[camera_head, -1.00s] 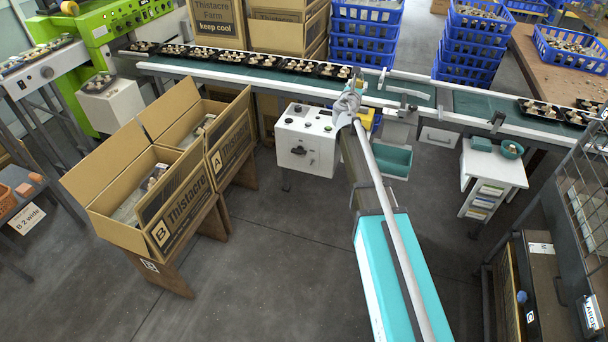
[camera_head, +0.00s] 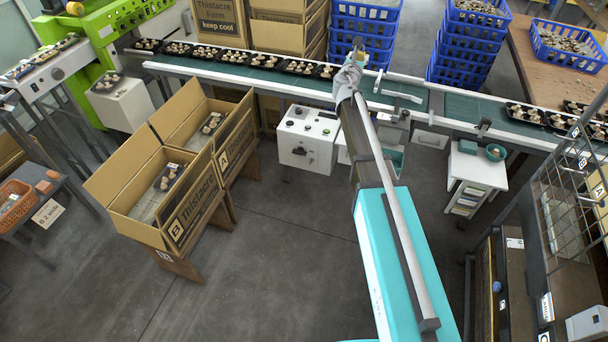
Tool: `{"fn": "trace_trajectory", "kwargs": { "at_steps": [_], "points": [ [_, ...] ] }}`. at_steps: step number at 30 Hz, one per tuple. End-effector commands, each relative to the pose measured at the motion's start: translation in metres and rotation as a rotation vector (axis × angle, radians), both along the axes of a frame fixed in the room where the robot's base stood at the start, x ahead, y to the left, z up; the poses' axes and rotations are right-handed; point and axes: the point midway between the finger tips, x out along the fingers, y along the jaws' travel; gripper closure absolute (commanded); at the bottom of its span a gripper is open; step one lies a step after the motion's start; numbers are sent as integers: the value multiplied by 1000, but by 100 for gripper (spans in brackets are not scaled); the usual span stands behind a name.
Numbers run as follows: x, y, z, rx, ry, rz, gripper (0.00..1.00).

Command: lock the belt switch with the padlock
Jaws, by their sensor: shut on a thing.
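My gripper (camera_head: 355,52) is at the far end of my outstretched arm, above the conveyor's far edge in front of a stack of blue crates. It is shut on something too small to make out. The white control box (camera_head: 308,126) stands below the belt, left of my arm. It has several buttons on top and a dark switch (camera_head: 299,151) on its front, apart from my gripper. I cannot make out a padlock anywhere.
The conveyor belt (camera_head: 220,58) carries several mushroom trays. Open cartons B (camera_head: 174,228) and A (camera_head: 222,160) stand at left. Blue crates (camera_head: 362,28) are stacked behind the belt. A white cabinet (camera_head: 477,168) stands at right. The floor (camera_head: 270,260) in front of the control box is clear.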

Motion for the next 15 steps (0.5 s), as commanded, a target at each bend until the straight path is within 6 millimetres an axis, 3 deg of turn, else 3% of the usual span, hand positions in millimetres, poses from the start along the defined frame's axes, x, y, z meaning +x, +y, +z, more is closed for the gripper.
{"fn": "trace_trajectory", "kwargs": {
  "at_steps": [1,6,15],
  "points": [
    [0,0,18,0,0,0,75],
    [0,0,44,0,0,0,75],
    [0,0,66,0,0,0,75]
  ]
}}
